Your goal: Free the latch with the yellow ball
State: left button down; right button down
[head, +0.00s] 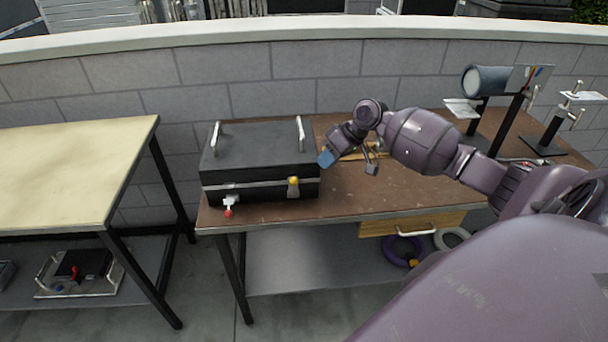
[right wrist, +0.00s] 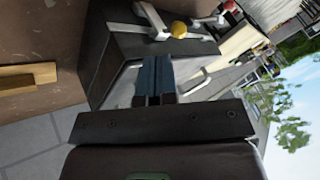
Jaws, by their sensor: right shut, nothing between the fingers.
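A black case (head: 260,160) with two silver handles on its lid stands closed on the brown workbench. On its front are two latches. The latch with the yellow ball (head: 293,186) is at the right of the front, and the latch with the red ball (head: 229,205) is at the left. The yellow ball also shows in the right wrist view (right wrist: 179,29), beyond my fingertips. My right gripper (head: 326,158) is by the case's right end, above and right of the yellow ball. Its blue fingers (right wrist: 154,75) are together and empty. My left gripper is not in view.
The brown workbench (head: 400,186) has a drawer (head: 412,224) under its right part. Stands with a grey cylinder (head: 484,80) are at the back right. A pale table (head: 70,170) stands at the left, across a gap. A block wall (head: 300,75) runs behind.

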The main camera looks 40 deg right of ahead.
jog(key=r, duration=0.2)
jog(key=d+r, duration=0.1)
jog(key=shift+w, duration=0.35)
send_over(294, 188)
jog(key=s+d, duration=0.2)
notch_tip(294, 188, down, 8)
jog(key=shift+s, duration=0.15)
jog(key=shift+s+a, duration=0.15)
jog(key=shift+s, duration=0.15)
